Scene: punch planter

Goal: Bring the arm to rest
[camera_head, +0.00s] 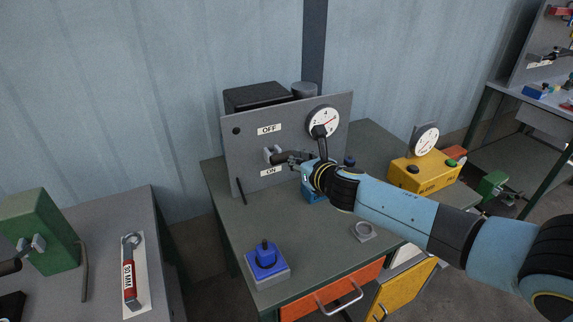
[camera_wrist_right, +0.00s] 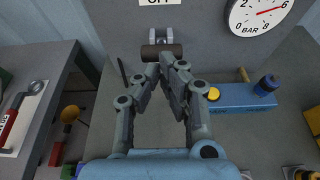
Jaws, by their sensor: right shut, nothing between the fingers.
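My right arm (camera_head: 400,208) reaches in from the right in the head view. My right gripper (camera_head: 286,158) is in front of the grey panel (camera_head: 240,150), near the lever (camera_head: 271,154) between the OFF and ON labels. In the right wrist view the right gripper (camera_wrist_right: 166,66) has its fingertips together with nothing between them. The lever's brown handle (camera_wrist_right: 162,50) lies just beyond the fingertips; I cannot tell whether they touch. My left gripper is not in view.
The panel carries a pressure gauge (camera_head: 323,121). A blue block with a knob (camera_head: 266,262) and a grey ring (camera_head: 363,231) sit on the bench (camera_head: 225,222). A yellow box with a gauge (camera_head: 425,172) stands at the right. A green machine (camera_head: 42,232) stands on the left bench.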

